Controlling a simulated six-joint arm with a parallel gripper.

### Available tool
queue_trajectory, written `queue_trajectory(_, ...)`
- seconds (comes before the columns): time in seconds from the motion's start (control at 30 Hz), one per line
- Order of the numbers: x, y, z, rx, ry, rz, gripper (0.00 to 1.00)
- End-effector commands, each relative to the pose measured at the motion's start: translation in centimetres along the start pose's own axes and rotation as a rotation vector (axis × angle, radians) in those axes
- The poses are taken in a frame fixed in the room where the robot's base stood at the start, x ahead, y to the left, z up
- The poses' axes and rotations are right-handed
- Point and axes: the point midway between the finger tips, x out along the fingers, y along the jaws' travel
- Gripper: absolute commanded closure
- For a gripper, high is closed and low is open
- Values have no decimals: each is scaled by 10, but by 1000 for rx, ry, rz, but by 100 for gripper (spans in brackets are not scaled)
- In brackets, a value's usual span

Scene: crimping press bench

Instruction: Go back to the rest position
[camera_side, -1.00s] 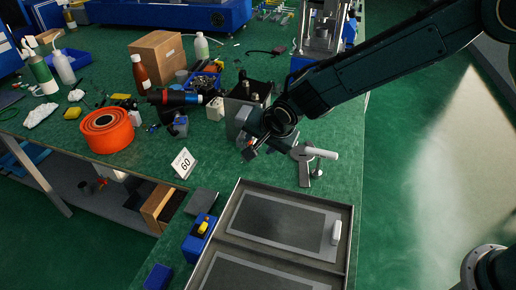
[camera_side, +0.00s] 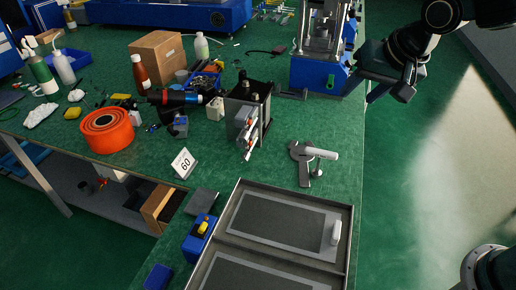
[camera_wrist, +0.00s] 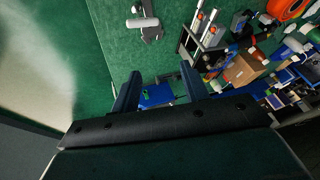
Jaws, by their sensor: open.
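My gripper (camera_side: 362,90) is at the upper right in the side view, raised beside the press and past the bench's right edge. In the wrist view its two blue-grey fingers (camera_wrist: 159,90) are spread apart with nothing between them. The blue-based press (camera_side: 318,72) stands at the back of the bench. In the wrist view its blue part (camera_wrist: 158,96) shows behind the fingers. A dark box-like fixture (camera_side: 262,97) with grey and white pieces on its front stands mid-bench, away from my gripper.
A grey bracket-like tool with a white bar (camera_side: 318,153) lies right of the fixture. A metal tray (camera_side: 232,191) holding dark panels and a white piece is in front. An orange spool (camera_side: 107,131), a cardboard box (camera_side: 156,53) and bottles stand left.

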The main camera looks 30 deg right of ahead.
Motion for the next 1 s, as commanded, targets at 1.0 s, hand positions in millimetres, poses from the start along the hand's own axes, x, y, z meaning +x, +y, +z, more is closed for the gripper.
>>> queue_trajectory(1.0, -126, 150, 108, -475, -21, 18, 55)
